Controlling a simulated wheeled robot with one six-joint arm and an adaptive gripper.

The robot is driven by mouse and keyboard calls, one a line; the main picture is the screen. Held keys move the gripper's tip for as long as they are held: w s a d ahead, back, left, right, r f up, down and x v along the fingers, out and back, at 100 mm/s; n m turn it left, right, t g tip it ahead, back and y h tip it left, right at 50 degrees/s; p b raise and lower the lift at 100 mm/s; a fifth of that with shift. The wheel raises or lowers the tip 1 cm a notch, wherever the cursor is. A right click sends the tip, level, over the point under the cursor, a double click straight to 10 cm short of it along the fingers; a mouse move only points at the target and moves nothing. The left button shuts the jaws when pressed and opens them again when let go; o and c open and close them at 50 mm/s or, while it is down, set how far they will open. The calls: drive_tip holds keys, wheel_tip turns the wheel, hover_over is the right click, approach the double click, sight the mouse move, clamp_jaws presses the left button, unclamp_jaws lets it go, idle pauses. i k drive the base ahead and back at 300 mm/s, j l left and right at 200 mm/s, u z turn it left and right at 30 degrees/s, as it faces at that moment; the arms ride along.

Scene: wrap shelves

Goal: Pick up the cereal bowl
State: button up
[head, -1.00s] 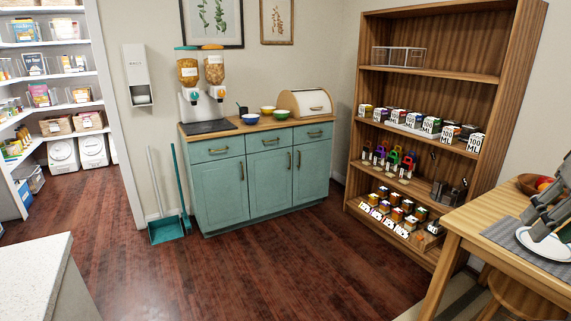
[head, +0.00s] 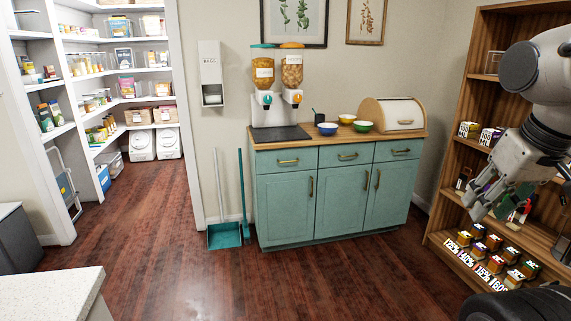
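Three small bowls stand on the wooden top of a teal cabinet (head: 285,207) in the head view. A blue bowl (head: 327,129) is at the front left, a yellow bowl (head: 347,119) behind it, and a green bowl (head: 362,127) at the front right. I cannot tell which one the task calls the cereal bowl. My gripper (head: 484,208) is at the right, in front of the wooden shelf and well apart from the bowls. Its fingers look spread with nothing between them.
A cereal dispenser (head: 277,85) stands left of the bowls and a bread box (head: 392,114) right of them. A dustpan (head: 224,236) and broom lean left of the cabinet. A stocked wooden shelf (head: 449,190) is at the right. The floor before the cabinet is clear.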

sight(326, 130)
drive_tip(key=i+z, duration=0.1)
drive_tip(key=i, duration=1.5)
drive_tip(key=i+j+u, duration=0.15)
drive_tip(key=i, duration=0.4)
drive_tip(key=i+j+u, duration=0.15)
drive_tip(key=i, duration=0.45)
drive_tip(key=i+j+z, duration=0.25)
drive_tip(key=i+j, duration=0.15)
drive_tip(key=j, duration=0.25)
drive_tip(key=i+j+z, duration=0.1)
drive_tip(key=j, duration=0.25)
drive_tip(key=i+j+z, duration=0.1)
drive_tip(key=j, duration=0.3)
drive_tip(key=i, duration=0.1)
